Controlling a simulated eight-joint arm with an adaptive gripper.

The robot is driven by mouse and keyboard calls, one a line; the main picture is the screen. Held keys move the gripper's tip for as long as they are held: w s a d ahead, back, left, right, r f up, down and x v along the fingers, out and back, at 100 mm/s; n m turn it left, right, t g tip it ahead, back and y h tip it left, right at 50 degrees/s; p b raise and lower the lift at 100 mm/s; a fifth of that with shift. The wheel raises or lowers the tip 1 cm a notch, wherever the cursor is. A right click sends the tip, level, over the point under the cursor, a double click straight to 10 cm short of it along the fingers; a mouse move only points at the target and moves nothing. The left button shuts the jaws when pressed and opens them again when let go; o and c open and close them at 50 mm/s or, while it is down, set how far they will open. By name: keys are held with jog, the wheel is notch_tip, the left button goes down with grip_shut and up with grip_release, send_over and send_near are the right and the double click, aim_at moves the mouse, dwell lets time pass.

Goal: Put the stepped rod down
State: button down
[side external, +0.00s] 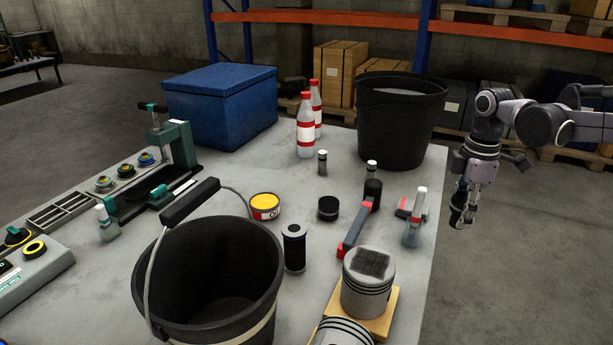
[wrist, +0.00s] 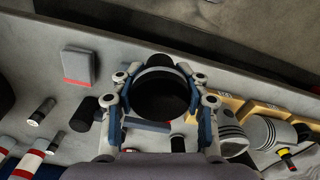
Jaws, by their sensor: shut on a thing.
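My gripper (side external: 466,200) hangs in the side view just beyond the table's right edge. It points down, with a dark thing between its fingers. In the wrist view my gripper (wrist: 160,80) is shut around a dark round thing, which I take to be the stepped rod (wrist: 160,98), seen end-on with a pale rim. Its steps and length cannot be made out. In the side view it is too small and partly covered to tell apart from the fingers. It appears clear of the table (side external: 415,275).
A black bucket (side external: 175,275) stands at the front and a black bin (side external: 400,120) at the back right. A piston (side external: 367,290) sits on a wooden block near the right edge. A clamp (side external: 355,228) and a spray bottle (side external: 414,222) lie or stand close by.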

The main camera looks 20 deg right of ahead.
jog(key=w+a+f, duration=0.1)
jog(key=a+f, duration=0.1)
jog(key=a, duration=0.1)
jog(key=w+a+f, duration=0.1)
jog(key=a+f, duration=0.1)
jog(key=a, duration=0.2)
jog(key=w+a+f, duration=0.2)
jog(key=a+f, duration=0.1)
jog(key=shift+a, duration=0.4)
jog(key=shift+a+f, duration=0.1)
jog(key=shift+f, duration=1.7)
jog(key=shift+f, duration=0.25)
jog(key=c, duration=0.7)
grip_release()
jog(key=shift+o, duration=0.2)
